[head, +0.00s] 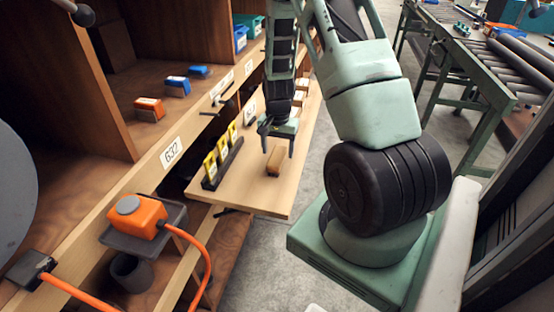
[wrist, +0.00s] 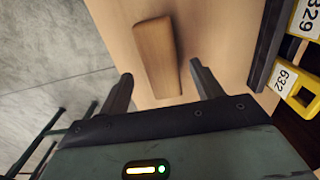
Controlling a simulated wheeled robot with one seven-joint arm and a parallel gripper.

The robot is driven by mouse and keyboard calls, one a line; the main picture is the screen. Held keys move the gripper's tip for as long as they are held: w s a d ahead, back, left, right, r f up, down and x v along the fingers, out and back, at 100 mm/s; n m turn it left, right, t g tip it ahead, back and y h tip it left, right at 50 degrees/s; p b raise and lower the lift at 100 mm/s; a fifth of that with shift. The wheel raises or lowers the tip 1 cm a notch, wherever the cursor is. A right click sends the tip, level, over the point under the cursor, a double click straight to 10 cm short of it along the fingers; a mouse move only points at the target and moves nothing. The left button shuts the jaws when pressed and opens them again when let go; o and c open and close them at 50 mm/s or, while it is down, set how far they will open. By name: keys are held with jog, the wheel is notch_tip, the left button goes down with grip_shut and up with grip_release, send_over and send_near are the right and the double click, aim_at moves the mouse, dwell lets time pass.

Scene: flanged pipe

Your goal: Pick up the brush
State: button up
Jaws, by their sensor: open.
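The brush shows as a brown wooden block (head: 274,161) lying on a light wooden board; no bristles can be seen. In the wrist view the brush (wrist: 157,57) lies just beyond the fingertips, roughly between their lines and slightly tilted. My gripper (head: 278,143) is open and empty above the board, close to the brush in the head view. In the wrist view my gripper (wrist: 160,80) has its two dark fingers spread wider than the brush, with nothing between them.
A black rack with yellow numbered tags (head: 221,152) stands left of the brush on the light board (head: 262,202). Orange and blue blocks (head: 150,108) sit on the shelf. An orange device with a cable (head: 138,215) is nearer. Grey floor (head: 262,265) lies beyond the board's edge.

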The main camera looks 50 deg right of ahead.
aim_at(277, 155)
jog(key=shift+a+f, duration=0.1)
jog(key=shift+f, duration=1.45)
jog(key=c, duration=1.3)
jog(key=shift+o, duration=0.2)
jog(key=shift+r, duration=0.15)
notch_tip(277, 155, up, 10)
jog(key=shift+f+b, duration=0.15)
jog(key=shift+b, duration=0.3)
